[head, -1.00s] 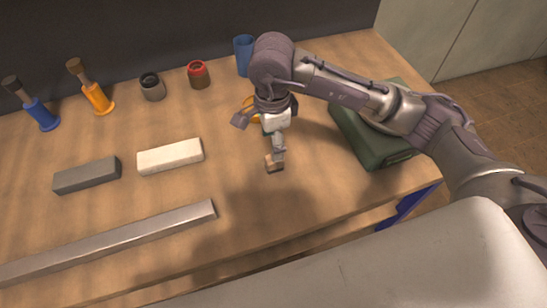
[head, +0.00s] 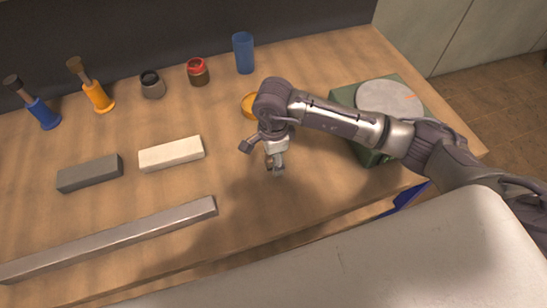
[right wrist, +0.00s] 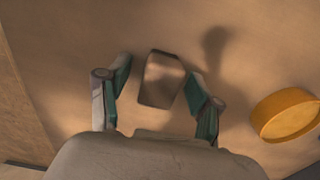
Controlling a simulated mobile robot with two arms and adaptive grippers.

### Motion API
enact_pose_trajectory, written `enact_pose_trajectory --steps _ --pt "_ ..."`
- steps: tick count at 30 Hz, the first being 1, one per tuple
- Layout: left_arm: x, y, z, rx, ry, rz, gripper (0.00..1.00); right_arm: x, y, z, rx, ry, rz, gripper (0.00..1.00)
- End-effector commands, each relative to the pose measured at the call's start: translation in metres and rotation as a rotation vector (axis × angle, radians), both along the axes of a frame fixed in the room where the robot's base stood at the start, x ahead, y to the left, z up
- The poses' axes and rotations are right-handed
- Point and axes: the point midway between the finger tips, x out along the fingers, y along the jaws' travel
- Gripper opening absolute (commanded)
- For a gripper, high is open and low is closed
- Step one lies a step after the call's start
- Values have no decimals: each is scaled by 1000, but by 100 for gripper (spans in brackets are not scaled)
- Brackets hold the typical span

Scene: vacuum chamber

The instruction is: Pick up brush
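A small tan-brown block with a dark edge, which looks like the brush, shows in the right wrist view (right wrist: 162,80). It lies between the two fingers of my right gripper (right wrist: 160,77), with a gap on each side. The fingers are open. In the head view my right gripper (head: 262,158) is low over the middle right of the workbench and mostly covers the brush (head: 268,161). My left gripper is out of view.
An orange round piece (head: 249,105) lies just behind my right gripper. A green case (head: 342,97) with a grey disc (head: 390,98) stands to the right. A white block (head: 171,155), dark grey block (head: 90,173) and long metal bar (head: 115,240) lie left.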

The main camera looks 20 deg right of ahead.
Motion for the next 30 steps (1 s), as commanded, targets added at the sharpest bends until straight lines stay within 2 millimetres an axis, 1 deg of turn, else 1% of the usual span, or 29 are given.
enact_pose_trajectory --steps 1,8,9,11,12,19,23,26,29,30 --pt "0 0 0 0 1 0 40 0 0 0 0 0 0 58" --pt "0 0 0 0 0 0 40 0 0 0 0 0 0 20" --pt "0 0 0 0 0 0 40 0 0 0 0 0 0 13" --pt "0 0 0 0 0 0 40 0 0 0 0 0 0 3" --pt "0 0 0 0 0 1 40 0 0 1 0 0 0 0" --pt "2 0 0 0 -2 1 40 0 0 1 0 0 0 0" --pt "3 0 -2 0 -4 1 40 0 0 7 1 -1 0 0" --pt "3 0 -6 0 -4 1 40 1 0 18 0 -4 0 0" --pt "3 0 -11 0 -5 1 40 2 0 34 1 -6 1 0" --pt "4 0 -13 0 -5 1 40 1 0 43 0 -7 1 0"
